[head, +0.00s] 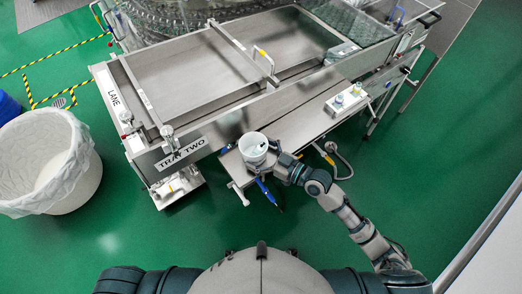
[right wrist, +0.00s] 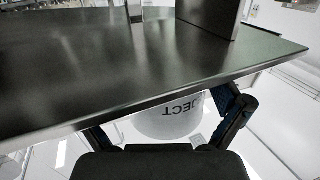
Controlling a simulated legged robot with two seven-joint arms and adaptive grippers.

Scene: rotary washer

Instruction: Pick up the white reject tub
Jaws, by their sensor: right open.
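The white reject tub (head: 253,158) stands upright near the left end of the narrow steel shelf, with a small dark patch at its mouth. My right gripper (head: 276,165) is at the tub's right side, close to its wall. In the right wrist view the tub (right wrist: 168,122) shows between the two spread fingers of the open gripper (right wrist: 162,115), with part of its lettering upside down. A steel plate hides part of the tub there. I cannot tell whether the fingers touch it. My left gripper is out of view.
The steel washer tray (head: 195,75) lies behind the shelf (head: 300,125). A control box (head: 347,101) stands to the right on the machine. A blue-handled item (head: 266,191) hangs at the shelf's front. A lined white bin (head: 75,190) stands left on open green floor.

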